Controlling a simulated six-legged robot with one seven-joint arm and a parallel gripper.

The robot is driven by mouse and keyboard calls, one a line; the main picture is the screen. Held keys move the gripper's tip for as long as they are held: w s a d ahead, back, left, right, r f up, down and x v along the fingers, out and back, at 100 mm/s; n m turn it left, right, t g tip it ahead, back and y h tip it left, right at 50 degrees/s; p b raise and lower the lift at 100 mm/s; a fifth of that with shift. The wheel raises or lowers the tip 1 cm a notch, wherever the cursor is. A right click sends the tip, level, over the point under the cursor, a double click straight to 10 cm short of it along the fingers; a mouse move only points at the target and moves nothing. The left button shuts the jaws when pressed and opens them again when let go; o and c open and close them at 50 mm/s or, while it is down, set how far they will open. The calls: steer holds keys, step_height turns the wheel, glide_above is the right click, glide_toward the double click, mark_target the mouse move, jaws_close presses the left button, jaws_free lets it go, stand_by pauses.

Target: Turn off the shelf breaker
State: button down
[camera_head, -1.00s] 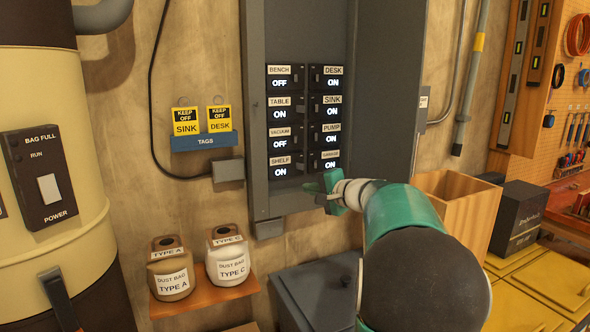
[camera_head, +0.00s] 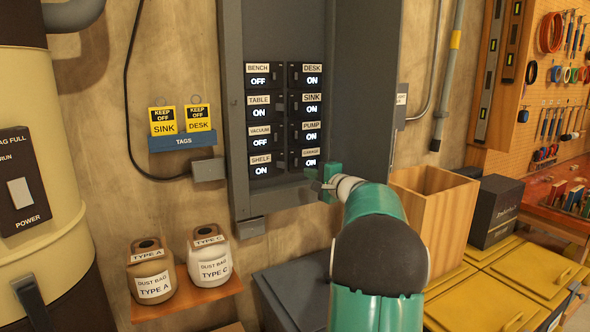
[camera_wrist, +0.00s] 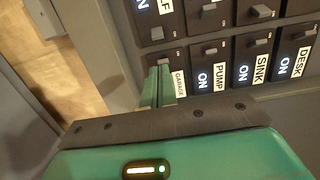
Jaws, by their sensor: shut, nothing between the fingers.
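The shelf breaker (camera_head: 261,165) is at the bottom of the panel's left column in the head view and reads ON. In the wrist view its dark switch (camera_wrist: 157,33) shows near the top, with its label partly cut off. My green gripper (camera_head: 324,182) is shut and empty in the head view, just below and right of the garage breaker (camera_head: 310,157). In the wrist view its closed fingers (camera_wrist: 158,86) overlap the garage breaker's lower part; I cannot tell whether they touch it. The shelf switch is beyond the fingertips, apart from them.
The grey panel door (camera_head: 365,90) stands open at right. A tag rack (camera_head: 183,142) hangs left. A wooden bin (camera_head: 437,210) stands right of my arm.

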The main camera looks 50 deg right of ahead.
mark_target(281, 165)
steer(key=w+d, duration=0.1)
steer(key=w, duration=0.8)
steer(key=shift+w+d, duration=0.3)
steer(key=shift+w, duration=0.05)
steer(key=shift+w+a, duration=0.1)
steer(key=shift+a, duration=0.1)
